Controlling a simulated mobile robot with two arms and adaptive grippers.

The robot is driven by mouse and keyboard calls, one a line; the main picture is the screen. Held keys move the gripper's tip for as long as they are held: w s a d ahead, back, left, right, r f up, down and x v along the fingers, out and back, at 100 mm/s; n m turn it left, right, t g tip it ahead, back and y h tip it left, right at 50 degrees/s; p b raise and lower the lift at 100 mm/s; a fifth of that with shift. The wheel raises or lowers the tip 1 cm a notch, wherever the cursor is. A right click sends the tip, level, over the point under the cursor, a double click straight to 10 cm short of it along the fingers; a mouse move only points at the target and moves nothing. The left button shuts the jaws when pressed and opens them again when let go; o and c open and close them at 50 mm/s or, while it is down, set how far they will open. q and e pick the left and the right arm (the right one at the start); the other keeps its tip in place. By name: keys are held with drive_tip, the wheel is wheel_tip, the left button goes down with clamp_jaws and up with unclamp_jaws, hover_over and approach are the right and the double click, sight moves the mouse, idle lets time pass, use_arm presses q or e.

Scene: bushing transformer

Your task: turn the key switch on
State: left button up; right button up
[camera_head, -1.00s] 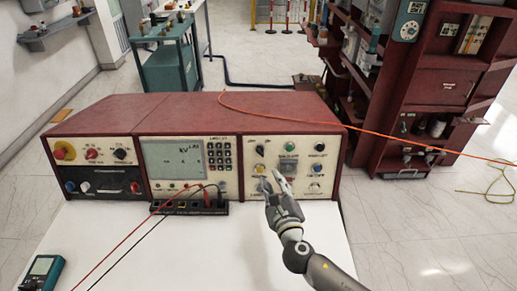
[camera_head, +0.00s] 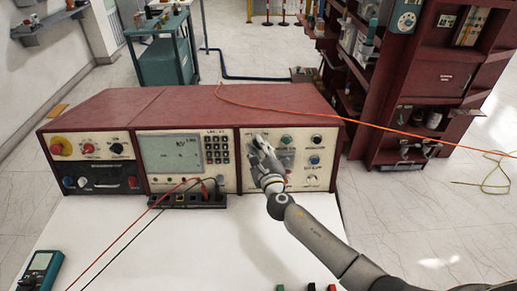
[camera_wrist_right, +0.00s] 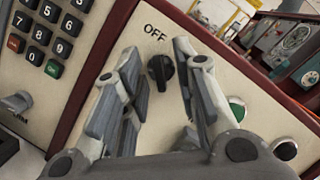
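The control console (camera_head: 165,105) has a red casing and cream front panels and stands on the white table. The key switch (camera_wrist_right: 160,70) is a black knob on its right panel, just below the printed word OFF in the right wrist view. My right gripper (camera_head: 259,148) is at the upper left of that panel and hides the switch in the head view. In the right wrist view its two fingers (camera_wrist_right: 157,62) are spread, with the knob between them and visible gaps on both sides. I cannot tell how near the fingertips are to the panel. My left gripper is out of view.
A green button (camera_wrist_right: 236,108) and a black knob (camera_wrist_right: 285,149) sit beside the right finger. A keypad (camera_wrist_right: 52,25) is at left. Red and black leads run from a terminal strip (camera_head: 187,197) across the table. A meter (camera_head: 40,271) lies front left.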

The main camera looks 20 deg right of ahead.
clamp_jaws()
drive_tip(key=shift+f, duration=0.1)
idle(0.3)
